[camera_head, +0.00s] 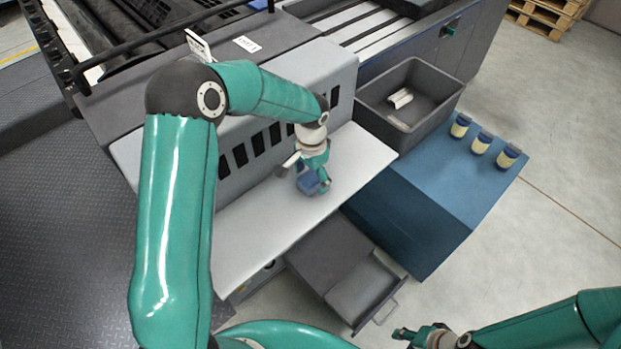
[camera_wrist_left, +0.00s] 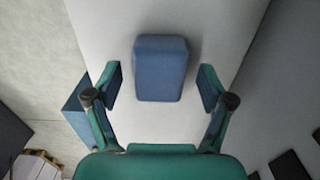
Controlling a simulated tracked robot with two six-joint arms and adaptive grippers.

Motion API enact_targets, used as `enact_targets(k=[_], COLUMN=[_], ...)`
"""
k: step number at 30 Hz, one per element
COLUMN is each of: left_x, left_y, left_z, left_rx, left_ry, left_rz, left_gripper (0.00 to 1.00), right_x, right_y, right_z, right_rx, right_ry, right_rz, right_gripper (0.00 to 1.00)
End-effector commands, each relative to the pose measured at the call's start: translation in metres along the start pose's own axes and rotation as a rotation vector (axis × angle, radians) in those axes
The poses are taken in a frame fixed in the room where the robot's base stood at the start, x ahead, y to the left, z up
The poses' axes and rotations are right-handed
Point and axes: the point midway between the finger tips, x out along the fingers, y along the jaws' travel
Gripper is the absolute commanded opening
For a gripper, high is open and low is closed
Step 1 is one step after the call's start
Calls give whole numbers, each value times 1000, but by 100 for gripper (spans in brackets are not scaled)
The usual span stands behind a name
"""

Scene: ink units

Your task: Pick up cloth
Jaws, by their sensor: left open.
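The cloth is a folded blue block-like piece (camera_wrist_left: 161,68) on the light grey shelf (camera_head: 365,160) of the machine. In the head view the cloth (camera_head: 307,183) is partly covered by my left gripper (camera_head: 305,178). In the left wrist view my left gripper (camera_wrist_left: 161,88) is open, with one finger on each side of the cloth and a gap on both sides. The fingers do not touch it. My right gripper (camera_head: 420,336) is at the bottom of the head view, away from the shelf; its fingers are too small to judge.
A dark grey bin (camera_head: 440,108) with a few white pieces stands behind the shelf's right end. A blue cabinet (camera_head: 425,200) holds three small jars (camera_head: 481,143) on top. An open drawer (camera_head: 362,292) juts out below the shelf. A slotted machine wall (camera_head: 240,158) rises behind the cloth.

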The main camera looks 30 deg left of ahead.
Motion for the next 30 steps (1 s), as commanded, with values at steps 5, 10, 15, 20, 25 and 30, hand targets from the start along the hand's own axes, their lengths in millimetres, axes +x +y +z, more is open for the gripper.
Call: enact_targets(k=[5, 10, 15, 20, 25, 30], left_x=[2, 2, 2, 2, 1, -5], left_y=[0, 0, 0, 1, 1, 1], left_z=[0, 0, -1, -1, -1, -2], left_rx=[1, 1, 1, 2, 2, 2], left_ry=[0, 0, 0, 0, 1, 3], left_rz=[0, 0, 0, 0, 0, -1], left_gripper=[81, 65, 36, 27, 27, 27], right_x=[0, 0, 0, 0, 0, 1], right_y=[0, 0, 0, 0, 0, 0], right_z=[0, 0, 0, 0, 0, 0], right_rx=[0, 0, 0, 0, 0, 0], right_ry=[0, 0, 0, 0, 0, 0], right_rz=[0, 0, 0, 0, 0, 0], right_gripper=[39, 39, 39, 39, 39, 39])
